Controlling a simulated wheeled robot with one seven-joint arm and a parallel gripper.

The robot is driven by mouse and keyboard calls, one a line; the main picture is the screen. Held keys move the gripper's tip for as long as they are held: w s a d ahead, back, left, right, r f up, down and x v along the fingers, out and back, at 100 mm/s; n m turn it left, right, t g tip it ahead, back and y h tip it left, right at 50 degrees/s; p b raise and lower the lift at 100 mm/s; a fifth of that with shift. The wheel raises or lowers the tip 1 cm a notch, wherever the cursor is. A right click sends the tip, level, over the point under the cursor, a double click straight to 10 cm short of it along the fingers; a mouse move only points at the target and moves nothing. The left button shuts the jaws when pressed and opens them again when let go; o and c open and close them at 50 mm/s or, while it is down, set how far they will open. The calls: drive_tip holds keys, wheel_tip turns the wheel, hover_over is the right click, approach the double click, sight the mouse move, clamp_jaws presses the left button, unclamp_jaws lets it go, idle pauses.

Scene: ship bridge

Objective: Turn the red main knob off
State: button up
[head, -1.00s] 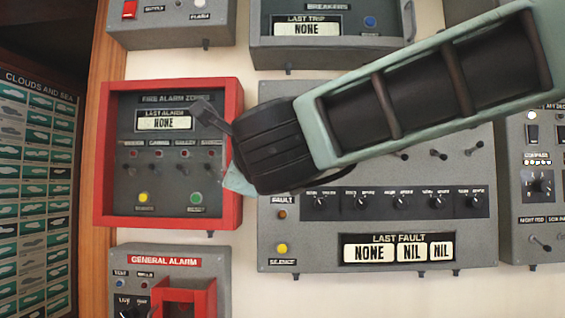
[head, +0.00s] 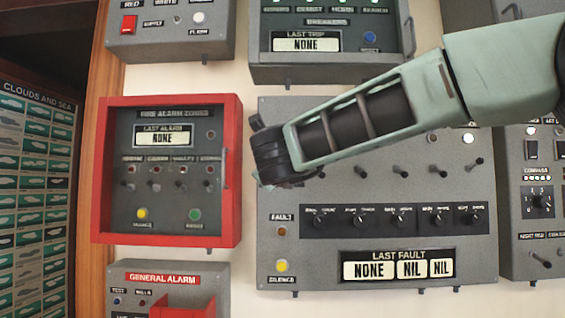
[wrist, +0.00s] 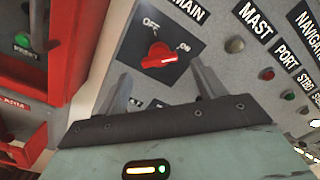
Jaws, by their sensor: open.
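The red main knob (wrist: 158,56) sits on a dark plate marked MAIN, OFF and ON in the wrist view. Its bar lies roughly across the picture, with its right end towards the ON mark; I cannot tell its exact setting. My gripper (wrist: 161,73) is open, one finger to the lower left and one to the lower right of the knob, with nothing between them. Whether the fingertips touch the panel is unclear. In the head view my arm's end covers the upper left of the grey panel (head: 380,278), and the knob and fingers are hidden.
The red-framed fire alarm box (head: 235,170) stands just left of my arm's end. Small coloured lamps and labels MAST, PORT and STBD lie right of the knob in the wrist view. The general alarm box (head: 117,272) with a red guard is below left.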

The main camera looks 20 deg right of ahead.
drive_tip(key=shift+p+x, duration=0.55)
drive_tip(key=shift+x, duration=1.95)
drive_tip(key=c, duration=1)
